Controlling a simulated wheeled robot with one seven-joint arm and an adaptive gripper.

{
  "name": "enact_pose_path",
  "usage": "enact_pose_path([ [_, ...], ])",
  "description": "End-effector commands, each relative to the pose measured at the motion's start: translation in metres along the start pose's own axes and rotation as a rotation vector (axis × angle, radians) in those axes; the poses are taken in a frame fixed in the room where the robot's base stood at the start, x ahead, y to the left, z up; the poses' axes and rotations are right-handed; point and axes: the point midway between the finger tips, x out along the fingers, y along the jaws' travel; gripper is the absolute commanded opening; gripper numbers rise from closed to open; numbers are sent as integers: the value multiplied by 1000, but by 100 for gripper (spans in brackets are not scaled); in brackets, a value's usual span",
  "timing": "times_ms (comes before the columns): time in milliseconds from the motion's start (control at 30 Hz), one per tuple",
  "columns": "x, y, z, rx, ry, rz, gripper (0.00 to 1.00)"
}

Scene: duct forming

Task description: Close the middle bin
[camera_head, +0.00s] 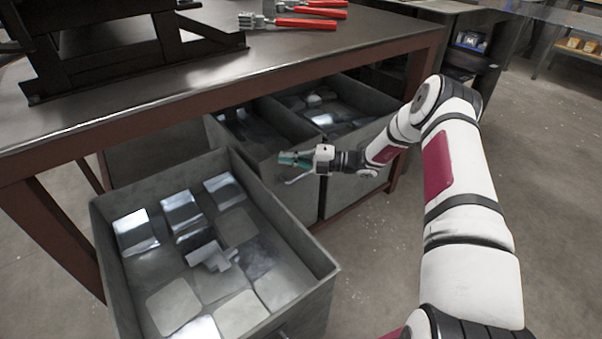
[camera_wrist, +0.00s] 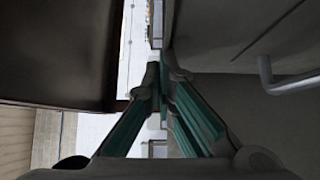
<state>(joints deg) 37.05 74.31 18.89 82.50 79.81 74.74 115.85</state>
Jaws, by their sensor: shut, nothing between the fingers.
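The middle bin (camera_head: 297,201) is a grey metal drawer under the table. It is pulled partly out, and shiny pieces show inside it. My gripper (camera_head: 285,159), with teal fingers, is near the top of its front, just above a pale bar handle (camera_head: 299,179). In the wrist view the fingers (camera_wrist: 161,75) are shut together with nothing between them. A grey panel (camera_wrist: 235,110) with a bar handle (camera_wrist: 290,83) fills the right side there. I cannot tell whether the fingers touch the bin.
The left bin (camera_head: 312,308) is pulled far out and holds several flat metal plates and a bracket. The right bin (camera_head: 352,192) is also partly out. The table (camera_head: 200,90) overhangs the bins and carries red-handled tools (camera_head: 305,23). Open floor lies to the right.

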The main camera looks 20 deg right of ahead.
Motion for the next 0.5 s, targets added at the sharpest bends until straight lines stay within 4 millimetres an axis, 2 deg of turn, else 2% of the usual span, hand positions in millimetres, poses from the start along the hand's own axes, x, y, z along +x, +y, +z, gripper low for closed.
enact_pose_path([
  [200, 20, -1, 20, -2, -1, -1, 0],
  [500, 27, 0, 28, -1, -3, -2, 0],
])
